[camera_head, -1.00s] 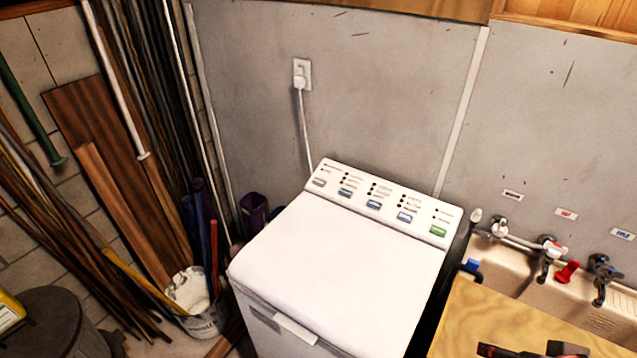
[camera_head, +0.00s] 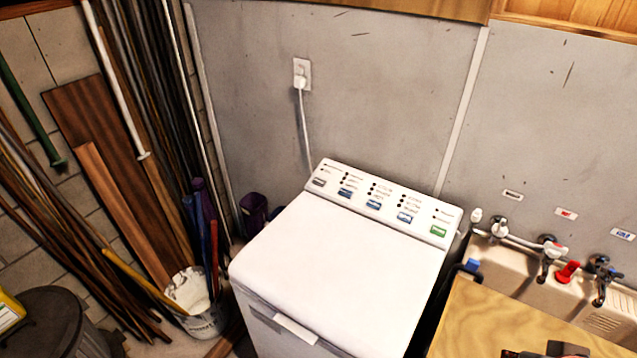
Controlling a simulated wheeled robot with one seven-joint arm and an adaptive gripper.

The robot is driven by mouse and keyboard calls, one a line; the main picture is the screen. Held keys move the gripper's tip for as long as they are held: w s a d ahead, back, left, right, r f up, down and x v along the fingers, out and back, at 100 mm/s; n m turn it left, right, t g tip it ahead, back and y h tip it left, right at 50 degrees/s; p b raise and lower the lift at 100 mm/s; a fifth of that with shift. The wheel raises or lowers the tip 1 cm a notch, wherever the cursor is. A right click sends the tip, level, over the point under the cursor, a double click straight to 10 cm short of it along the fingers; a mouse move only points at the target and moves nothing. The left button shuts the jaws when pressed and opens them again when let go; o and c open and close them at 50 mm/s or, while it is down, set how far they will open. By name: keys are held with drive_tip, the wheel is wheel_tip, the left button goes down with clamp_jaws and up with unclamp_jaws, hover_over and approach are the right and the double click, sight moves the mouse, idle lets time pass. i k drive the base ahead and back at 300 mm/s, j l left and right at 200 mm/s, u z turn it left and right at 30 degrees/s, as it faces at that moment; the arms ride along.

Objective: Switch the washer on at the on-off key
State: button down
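The white washer (camera_head: 340,265) stands against the grey wall with its lid shut. Its sloped control panel (camera_head: 330,170) runs along the back edge. The panel has a grey key (camera_head: 318,182) at the left end, blue keys (camera_head: 374,204) in the middle and a green key (camera_head: 438,231) at the right end. The labels are too small to read, so I cannot tell which is the on-off key. No lit lamp can be made out. I cannot make out my gripper; nothing touches the panel.
A plug (camera_head: 299,82) sits in the wall socket behind the washer. A sink (camera_head: 505,270) with taps and a wooden board (camera_head: 480,318) are at right. A dark, partly cut-off object (camera_head: 568,348) shows at the bottom edge. A bucket (camera_head: 205,325) and leaning poles crowd the left.

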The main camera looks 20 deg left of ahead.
sight(320, 182)
drive_tip(key=k, duration=0.5)
drive_tip(key=k+z, duration=0.25)
drive_tip(key=i+z, duration=0.1)
drive_tip(key=z, duration=1)
drive_tip(key=k+j, duration=0.1)
drive_tip(key=j, duration=0.4)
drive_tip(key=k+j, duration=0.1)
drive_tip(key=j, duration=0.9)
drive_tip(key=k+j, duration=0.15)
drive_tip(key=j, duration=0.35)
drive_tip(key=k+j, duration=0.1)
drive_tip(key=j, duration=0.4)
drive_tip(key=k+j, duration=0.1)
drive_tip(key=j, duration=0.4)
